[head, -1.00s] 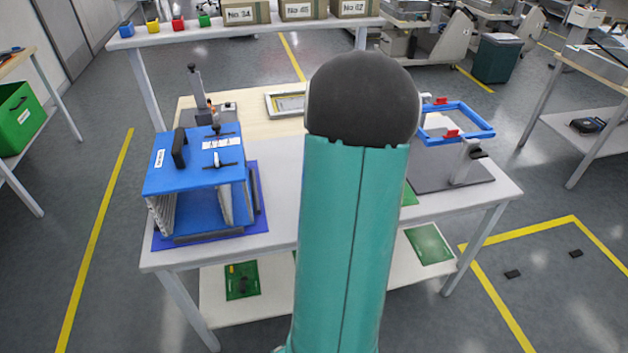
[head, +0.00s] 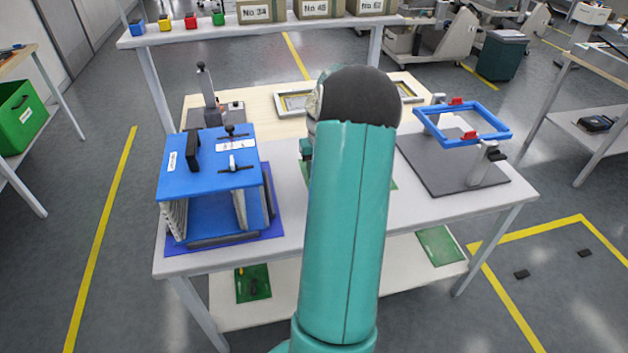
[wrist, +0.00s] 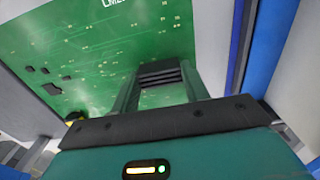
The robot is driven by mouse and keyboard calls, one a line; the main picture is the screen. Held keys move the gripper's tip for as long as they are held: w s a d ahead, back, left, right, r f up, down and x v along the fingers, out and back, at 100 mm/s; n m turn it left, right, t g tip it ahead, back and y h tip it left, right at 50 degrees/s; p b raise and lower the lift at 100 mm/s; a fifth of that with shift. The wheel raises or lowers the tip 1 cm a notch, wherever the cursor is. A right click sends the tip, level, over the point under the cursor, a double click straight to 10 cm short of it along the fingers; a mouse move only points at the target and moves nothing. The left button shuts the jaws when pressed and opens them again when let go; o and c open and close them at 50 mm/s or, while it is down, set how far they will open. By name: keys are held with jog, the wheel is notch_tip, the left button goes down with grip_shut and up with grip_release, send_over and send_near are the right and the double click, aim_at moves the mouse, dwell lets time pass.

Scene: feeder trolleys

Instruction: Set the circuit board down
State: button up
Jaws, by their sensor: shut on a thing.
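My gripper (wrist: 160,85) is shut on the green circuit board (wrist: 95,40), which fills much of the wrist view, with dark chips and white lettering. In the head view my arm hides the gripper and most of the board; green slivers (head: 393,184) show at either side of the arm, over the white table. I cannot tell from this how high the board is. The blue-topped rack (head: 208,165) stands on a blue mat at the table's left. A blue frame with red clips (head: 462,123) stands on a grey base at the right.
The white table (head: 440,208) has a lower shelf (head: 330,300) with green boards (head: 253,284) on it. A dark stand (head: 208,97) is behind the rack, and pale frames (head: 293,103) lie at the back. Boxes and small coloured bins line the rear shelf (head: 250,31).

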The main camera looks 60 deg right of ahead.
jog(key=w+f, duration=0.1)
jog(key=w+d+f, duration=0.1)
jog(key=f, duration=0.1)
jog(key=w+d+f, duration=0.1)
jog(key=f, duration=0.1)
jog(key=shift+d, duration=0.15)
jog(key=shift+w+f, duration=0.2)
jog(key=shift+f, duration=1.4)
jog(key=shift+f, duration=0.1)
jog(key=o, duration=1.3)
